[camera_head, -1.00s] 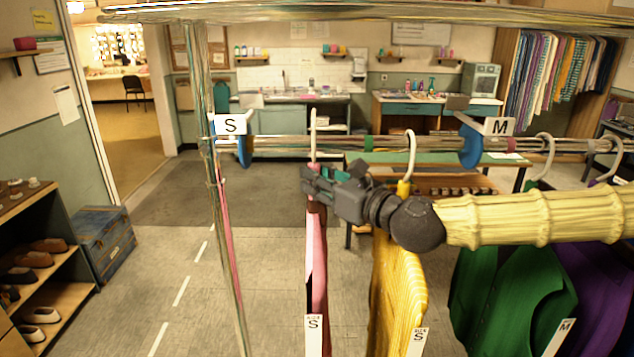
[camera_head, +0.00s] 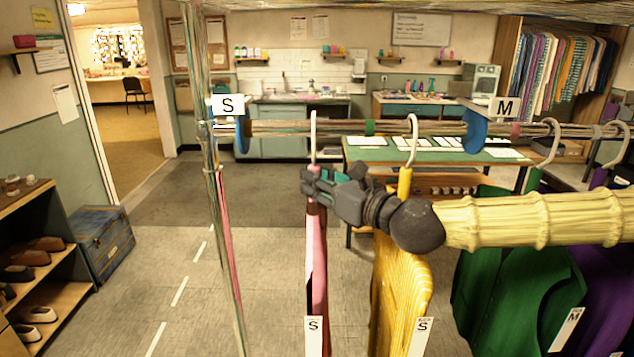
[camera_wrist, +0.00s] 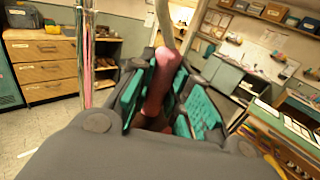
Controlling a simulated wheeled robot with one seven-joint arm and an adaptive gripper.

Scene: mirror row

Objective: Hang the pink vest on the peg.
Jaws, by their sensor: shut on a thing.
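The pink vest (camera_head: 316,265) hangs edge-on from a hanger with a pale hook (camera_head: 313,135), its white tag reading S. My gripper (camera_head: 314,184) is shut on the hanger's neck below the hook. In the wrist view the pink neck (camera_wrist: 164,72) stands between the teal finger pads. The hook's top appears slightly above the clothes rail (camera_head: 340,128); I cannot tell whether it touches the rail. The vest is between the blue S divider (camera_head: 243,137) and a yellow vest (camera_head: 398,290). I cannot make out a separate peg.
The rack's upright post (camera_head: 205,100) stands left of the vest. A blue M divider (camera_head: 474,130), a green vest (camera_head: 510,270) and a purple vest (camera_head: 605,275) are to the right. Rail space between the S divider and the pink hanger looks clear.

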